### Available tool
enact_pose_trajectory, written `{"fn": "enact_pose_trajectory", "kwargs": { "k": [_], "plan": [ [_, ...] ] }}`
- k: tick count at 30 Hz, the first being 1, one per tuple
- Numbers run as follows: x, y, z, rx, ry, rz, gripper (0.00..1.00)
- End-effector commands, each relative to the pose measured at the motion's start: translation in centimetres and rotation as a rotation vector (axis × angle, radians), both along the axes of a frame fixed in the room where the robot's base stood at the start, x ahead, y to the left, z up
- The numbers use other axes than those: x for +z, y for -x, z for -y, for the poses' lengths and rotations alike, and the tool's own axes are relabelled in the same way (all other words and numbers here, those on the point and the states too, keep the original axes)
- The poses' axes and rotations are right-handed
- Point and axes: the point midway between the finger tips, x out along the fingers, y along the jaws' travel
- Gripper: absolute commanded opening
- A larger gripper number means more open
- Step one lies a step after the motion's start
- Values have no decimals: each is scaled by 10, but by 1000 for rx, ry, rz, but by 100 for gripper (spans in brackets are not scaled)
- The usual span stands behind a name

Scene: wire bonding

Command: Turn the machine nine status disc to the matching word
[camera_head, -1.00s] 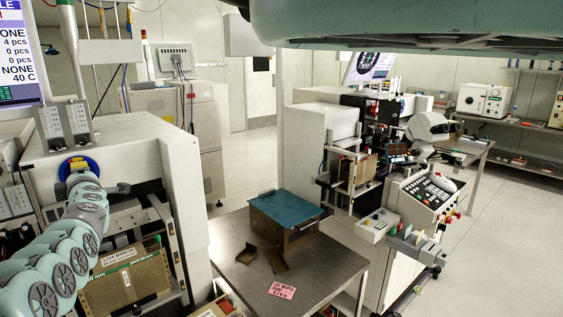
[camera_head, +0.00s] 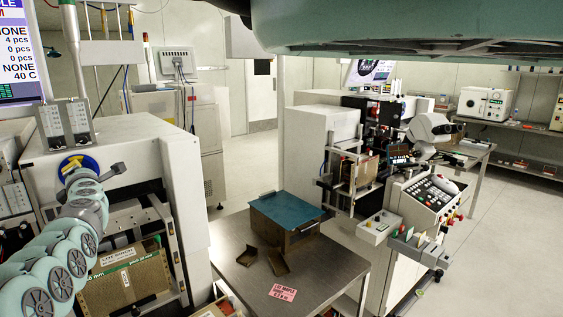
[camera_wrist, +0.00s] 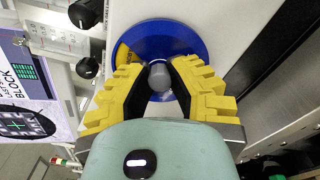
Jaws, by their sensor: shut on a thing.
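The status disc (camera_wrist: 160,36) is a round blue plate with a yellow sector showing at its left in the wrist view. It sits on the pale front of the machine. A grey round knob (camera_wrist: 159,77) stands at its middle. My gripper (camera_wrist: 160,84) has yellow ribbed fingers shut on this knob, one on each side. In the head view the blue disc (camera_head: 89,162) is on the left machine's front, partly covered by my gripper (camera_head: 73,167). Fingers and wrist hide the disc's lower part.
A monitor (camera_wrist: 24,95) stands beside the disc, with "BLOCK" legible. Black knobs (camera_wrist: 86,13) sit close to my gripper. A brown box (camera_head: 128,283) is below my arm. A steel table (camera_head: 230,247) with a blue-topped box (camera_head: 287,212) stands to the right.

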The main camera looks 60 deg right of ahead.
Motion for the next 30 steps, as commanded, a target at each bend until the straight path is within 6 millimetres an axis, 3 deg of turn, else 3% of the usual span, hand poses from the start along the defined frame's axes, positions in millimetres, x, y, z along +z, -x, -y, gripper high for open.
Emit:
{"fn": "enact_pose_trajectory", "kwargs": {
  "k": [11,12,21,30],
  "plan": [
    [-3,0,-1,0,2,-7,0],
    [-3,0,-1,0,2,-7,22],
    [-1,0,-1,1,2,-3,52],
    [1,0,-1,2,3,-2,52]
  ]
}}
